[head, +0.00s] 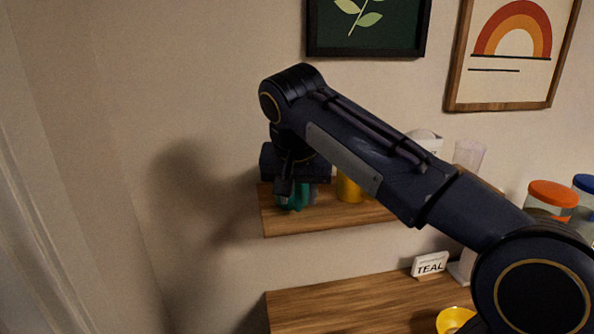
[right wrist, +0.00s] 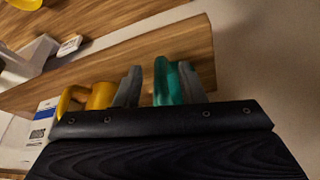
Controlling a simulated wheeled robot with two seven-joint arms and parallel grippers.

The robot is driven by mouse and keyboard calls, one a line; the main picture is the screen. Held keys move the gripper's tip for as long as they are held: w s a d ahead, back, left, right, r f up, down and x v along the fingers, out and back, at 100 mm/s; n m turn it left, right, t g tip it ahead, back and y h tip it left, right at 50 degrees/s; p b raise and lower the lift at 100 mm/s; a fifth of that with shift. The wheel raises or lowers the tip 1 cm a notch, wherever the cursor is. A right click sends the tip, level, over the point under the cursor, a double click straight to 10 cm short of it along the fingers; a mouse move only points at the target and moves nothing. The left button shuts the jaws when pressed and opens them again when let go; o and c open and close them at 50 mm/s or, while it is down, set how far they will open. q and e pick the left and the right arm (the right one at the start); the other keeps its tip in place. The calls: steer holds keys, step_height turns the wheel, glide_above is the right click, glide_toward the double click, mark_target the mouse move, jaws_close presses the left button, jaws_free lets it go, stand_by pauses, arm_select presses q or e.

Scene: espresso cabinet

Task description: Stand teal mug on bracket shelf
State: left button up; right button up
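The teal mug (head: 299,201) stands near the left end of the wooden bracket shelf (head: 330,219). It is mostly hidden behind my right gripper (head: 284,192) in the head view. In the right wrist view the teal mug (right wrist: 176,84) shows only as a narrow part among the grey fingers of my right gripper (right wrist: 146,84). A gap with shelf wood behind it shows between the left finger and the mug's side. My right gripper looks open, close around or beside the mug; which one is unclear. My left gripper is not in view.
A yellow mug (head: 349,188) stands on the shelf to the right, close to a finger in the wrist view (right wrist: 100,95). Below, a counter (head: 340,306) holds a "TEAL" sign (head: 430,264) and another yellow item (head: 453,319). Lidded jars (head: 552,197) stand at right.

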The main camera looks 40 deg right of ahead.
steer(key=v, duration=0.8)
steer(key=s+a+f+n+y, duration=0.2)
steer(key=s+a+f, duration=0.2)
steer(key=f, duration=0.5)
steer(key=s+a+f+n+t+y, duration=0.1)
steer(key=s+a+f+n+y, duration=0.1)
steer(key=f, duration=0.8)
steer(key=s+a+f+n+t+y, duration=0.1)
steer(key=s+a+f+n+y, duration=0.2)
steer(key=s+a+f, duration=0.3)
step_height(320, 180, down, 3)
steer(key=shift+s+a+f+n+p, duration=0.15)
steer(key=shift+s+a+n+p, duration=0.15)
steer(key=shift+s+a+p, duration=0.1)
steer(key=shift+d+t, duration=0.1)
steer(key=shift+t, duration=0.2)
